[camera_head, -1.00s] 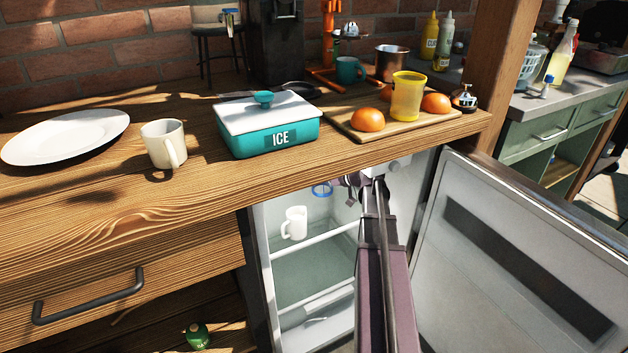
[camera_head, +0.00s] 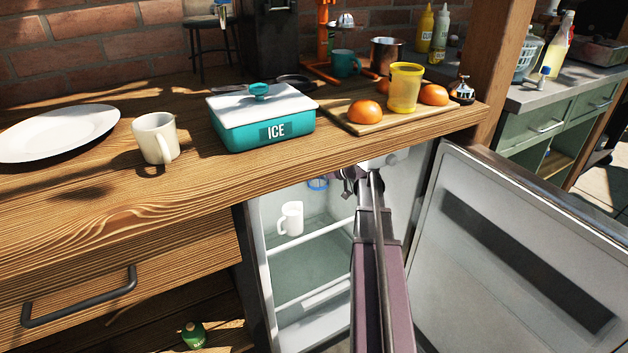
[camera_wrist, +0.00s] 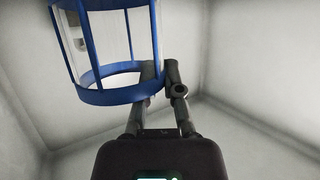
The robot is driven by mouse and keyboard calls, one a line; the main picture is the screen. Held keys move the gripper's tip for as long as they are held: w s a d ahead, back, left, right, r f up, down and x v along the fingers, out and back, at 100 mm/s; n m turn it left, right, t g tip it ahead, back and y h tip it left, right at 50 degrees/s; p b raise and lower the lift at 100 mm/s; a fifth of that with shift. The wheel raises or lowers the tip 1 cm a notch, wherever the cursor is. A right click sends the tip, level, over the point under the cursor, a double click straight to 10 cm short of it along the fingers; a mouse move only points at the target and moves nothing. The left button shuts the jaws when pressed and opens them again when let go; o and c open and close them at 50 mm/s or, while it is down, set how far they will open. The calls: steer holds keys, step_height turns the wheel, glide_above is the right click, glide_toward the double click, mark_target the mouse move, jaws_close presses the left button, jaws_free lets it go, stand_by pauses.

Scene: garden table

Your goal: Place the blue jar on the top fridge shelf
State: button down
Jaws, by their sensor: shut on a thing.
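The blue jar (camera_head: 318,184) shows in the head view as a small blue ring in the upper part of the open fridge. In the wrist view, the jar (camera_wrist: 108,97) has blue bands and bars around a clear body. My gripper (camera_wrist: 168,75) is shut on the jar's side, near its lower blue band. In the head view my gripper (camera_head: 348,182) is partly hidden by my arm and the counter edge. The top fridge shelf (camera_head: 312,235) is below the jar; whether the jar touches it I cannot tell.
A white mug (camera_head: 291,218) stands on the top shelf, just left of the jar. The fridge door (camera_head: 520,260) is wide open at right. The wooden counter (camera_head: 200,185) overhangs the fridge and holds an ICE box (camera_head: 262,130). The lower shelf area looks mostly clear.

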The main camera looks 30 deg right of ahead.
steer(key=shift+f+b, duration=1)
steer(key=shift+f, duration=0.25)
steer(key=shift+f, duration=0.1)
steer(key=c, duration=0.8)
jaws_free()
steer(key=shift+r, duration=0.25)
steer(key=shift+p+v, duration=1.5)
steer(key=shift+v, duration=2.2)
steer(key=shift+f, duration=0.1)
